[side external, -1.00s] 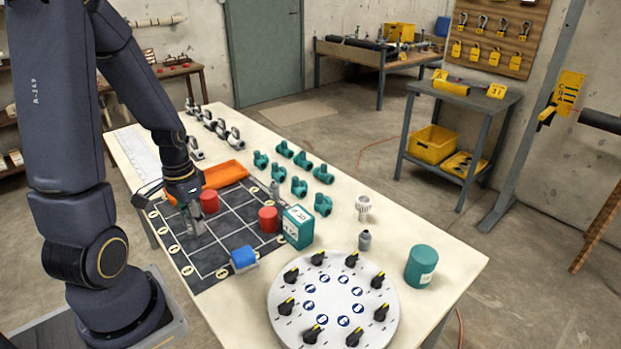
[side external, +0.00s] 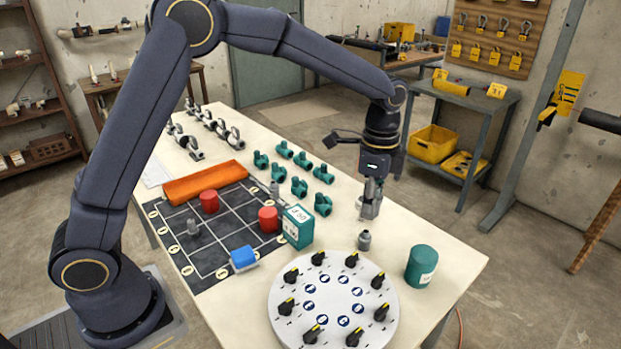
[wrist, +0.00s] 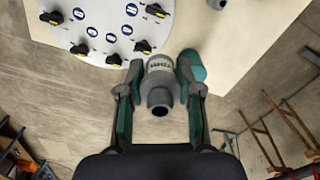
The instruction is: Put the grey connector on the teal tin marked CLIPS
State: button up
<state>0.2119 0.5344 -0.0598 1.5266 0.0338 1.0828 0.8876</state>
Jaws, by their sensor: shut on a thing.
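My gripper (side external: 370,208) is above the table's right rear part, pointing down and shut on a grey connector. In the wrist view the grey connector (wrist: 160,82) sits between the two fingers, with dark print on its body and a round open end. A round teal tin (side external: 421,266) with a white label stands on the table's near right; it also shows in the wrist view (wrist: 192,66), just beyond the connector. A squarer teal box (side external: 298,227) with white labels stands near the dark mat. I cannot read CLIPS on either label.
A round dial plate (side external: 333,303) with black knobs lies at the table's front. A small grey bottle-like piece (side external: 364,241) stands between it and my gripper. Several teal pipe fittings (side external: 299,187) stand behind.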

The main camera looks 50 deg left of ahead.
jog(key=d+f+m, duration=0.1)
jog(key=d, duration=0.4)
send_over(424, 254)
jog(key=f, duration=0.9)
jog(key=shift+s+a, duration=0.1)
jog(key=shift+s, duration=0.15)
jog(key=shift+w+f, duration=0.15)
jog(key=shift+f, duration=0.05)
jog(key=shift+w+f, duration=0.1)
jog(key=shift+f, duration=1.55)
jog(key=shift+f, duration=0.15)
jog(key=o, duration=1.1)
jog(key=shift+o, duration=0.2)
